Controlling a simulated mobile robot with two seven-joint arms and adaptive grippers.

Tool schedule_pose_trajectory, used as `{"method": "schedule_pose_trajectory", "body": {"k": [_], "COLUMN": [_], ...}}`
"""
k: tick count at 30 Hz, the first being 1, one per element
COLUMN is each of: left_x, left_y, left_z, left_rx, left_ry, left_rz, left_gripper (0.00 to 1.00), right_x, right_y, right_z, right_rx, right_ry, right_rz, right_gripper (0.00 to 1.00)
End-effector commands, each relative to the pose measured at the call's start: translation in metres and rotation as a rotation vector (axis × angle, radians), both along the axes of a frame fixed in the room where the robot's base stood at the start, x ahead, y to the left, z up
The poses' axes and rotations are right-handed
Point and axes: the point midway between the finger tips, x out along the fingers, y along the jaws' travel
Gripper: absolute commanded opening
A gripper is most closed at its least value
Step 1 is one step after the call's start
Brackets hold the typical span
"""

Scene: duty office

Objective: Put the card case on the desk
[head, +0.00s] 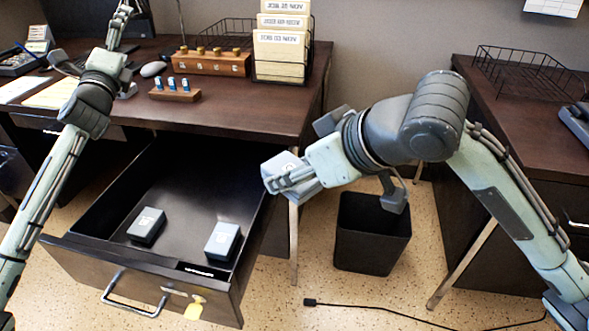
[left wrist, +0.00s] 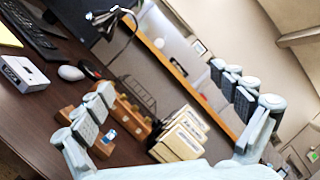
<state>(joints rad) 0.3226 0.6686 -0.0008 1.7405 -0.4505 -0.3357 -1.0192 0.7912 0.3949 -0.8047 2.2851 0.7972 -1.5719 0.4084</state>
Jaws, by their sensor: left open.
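A light grey box (left wrist: 24,74), which looks like the card case, rests on the desk (head: 235,108) near the mouse. In the head view it shows only partly, beside my left wrist. My left gripper (head: 121,18) is above the desk, fingers spread and empty, apart from the box; its open fingers also show in the left wrist view (left wrist: 170,105). A dark box (head: 147,226) and a blue-grey box (head: 222,241) lie in the open drawer (head: 185,180). My right gripper (head: 284,178) is beyond the drawer's right side; its fingers overlap a pale shape, and its grip is unclear.
A mouse (head: 153,69), a small rack with blue pegs (head: 175,92), a wooden block with brass knobs (head: 212,64) and a wire file holder with folders (head: 281,48) stand on the desk. A black bin (head: 371,240) stands on the floor. A cable (head: 370,307) lies in front.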

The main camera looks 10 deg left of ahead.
Motion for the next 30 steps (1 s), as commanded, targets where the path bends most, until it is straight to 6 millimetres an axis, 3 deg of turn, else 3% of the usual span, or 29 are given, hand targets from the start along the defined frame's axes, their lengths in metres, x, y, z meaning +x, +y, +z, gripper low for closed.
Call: {"method": "schedule_pose_trajectory", "body": {"k": [3,8,14,18,24,30], "left_x": [-0.015,-0.046,-0.102,-0.151,-0.232,-0.315], "left_y": [0.048,0.106,0.168,0.205,0.238,0.247], "left_z": [-0.045,-0.103,-0.174,-0.220,-0.287,-0.362], "left_rx": [-0.140,-0.326,-0.542,-0.685,-0.852,-0.897], "left_ry": [0.083,0.179,0.284,0.348,0.433,0.513], "left_rz": [0.101,0.246,0.445,0.596,0.821,1.008], "left_gripper": [0.97,0.97,0.97,0.97,0.97,0.97], "right_x": [0.000,0.000,0.000,0.000,0.000,0.000], "right_y": [0.000,0.000,0.000,0.000,0.000,0.000], "right_z": [0.000,0.000,0.000,0.000,0.000,0.000], "right_rx": [0.000,0.000,0.000,0.000,0.000,0.000], "right_ry": [0.000,0.000,0.000,0.000,0.000,0.000], "right_rz": [0.000,0.000,0.000,0.000,0.000,0.000], "right_gripper": [0.08,0.08,0.08,0.08,0.08,0.08]}}
